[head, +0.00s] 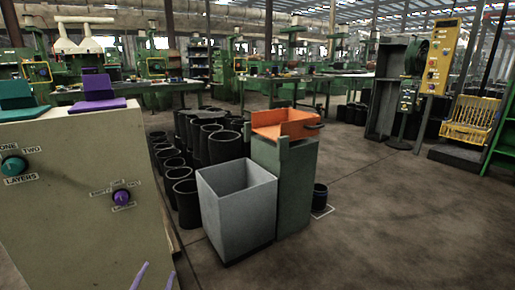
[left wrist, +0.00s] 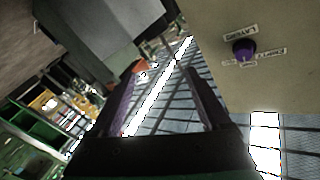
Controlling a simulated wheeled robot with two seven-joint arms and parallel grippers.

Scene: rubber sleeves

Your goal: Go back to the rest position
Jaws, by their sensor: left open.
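My left gripper (head: 154,278) shows only as two purple fingertips at the bottom edge of the head view, in front of the beige machine panel (head: 85,215). In the left wrist view the left gripper (left wrist: 162,80) has its two purple fingers spread apart, with nothing seen between them. The panel's purple knob (head: 121,197) also shows in the left wrist view (left wrist: 243,49), apart from the fingers. A teal knob (head: 13,166) is on the same panel. Black rubber sleeves (head: 224,147) stand in a group on the floor. My right gripper is in neither view.
An open grey bin (head: 238,213) stands right of the panel. Beside it is a green cabinet (head: 283,180) with an orange tray (head: 285,125) on top. A lone black sleeve (head: 320,197) is on the floor nearby. The floor at the right is clear up to a yellow crate (head: 470,122).

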